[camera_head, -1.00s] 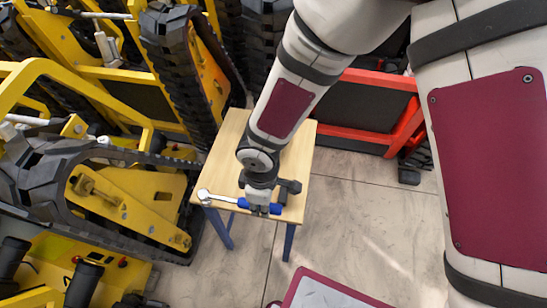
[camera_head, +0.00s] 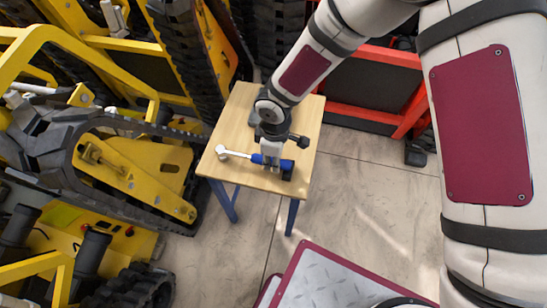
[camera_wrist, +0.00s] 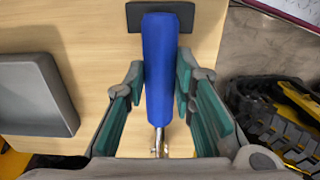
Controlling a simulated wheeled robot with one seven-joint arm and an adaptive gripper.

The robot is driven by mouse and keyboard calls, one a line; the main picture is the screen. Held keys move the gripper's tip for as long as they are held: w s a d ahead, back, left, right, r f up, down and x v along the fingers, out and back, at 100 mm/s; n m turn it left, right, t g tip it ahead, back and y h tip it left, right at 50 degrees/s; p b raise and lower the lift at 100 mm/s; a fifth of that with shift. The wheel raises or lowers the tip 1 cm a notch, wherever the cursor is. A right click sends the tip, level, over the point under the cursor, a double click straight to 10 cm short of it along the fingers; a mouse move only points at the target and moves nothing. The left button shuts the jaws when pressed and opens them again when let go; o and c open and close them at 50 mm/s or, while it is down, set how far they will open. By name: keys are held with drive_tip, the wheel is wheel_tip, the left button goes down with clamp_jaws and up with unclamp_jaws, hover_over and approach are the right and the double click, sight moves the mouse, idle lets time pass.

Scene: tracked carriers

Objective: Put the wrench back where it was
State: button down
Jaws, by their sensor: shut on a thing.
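The wrench has a blue handle (camera_head: 272,161) and a silver head (camera_head: 222,152) that points left in the head view. My gripper (camera_head: 270,157) is shut on the blue handle, above the front part of a small wooden table (camera_head: 235,115). In the wrist view the blue handle (camera_wrist: 160,65) runs between the two teal-padded fingers (camera_wrist: 160,85), with its metal shank toward the camera. The handle's far end overlaps a flat dark pad (camera_wrist: 190,15) on the tabletop. I cannot tell whether the wrench touches the pad or table.
Yellow tracked machines (camera_head: 130,165) stand close to the table's left. A red frame (camera_head: 370,125) is behind at right. Floor (camera_head: 365,200) right of the table is clear.

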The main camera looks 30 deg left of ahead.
drive_tip(key=c, duration=1.3)
unclamp_jaws()
drive_tip(key=shift+c, duration=0.2)
wheel_tip(320, 180, up, 12)
drive_tip(key=p, duration=0.1)
drive_tip(key=shift+d, duration=0.1)
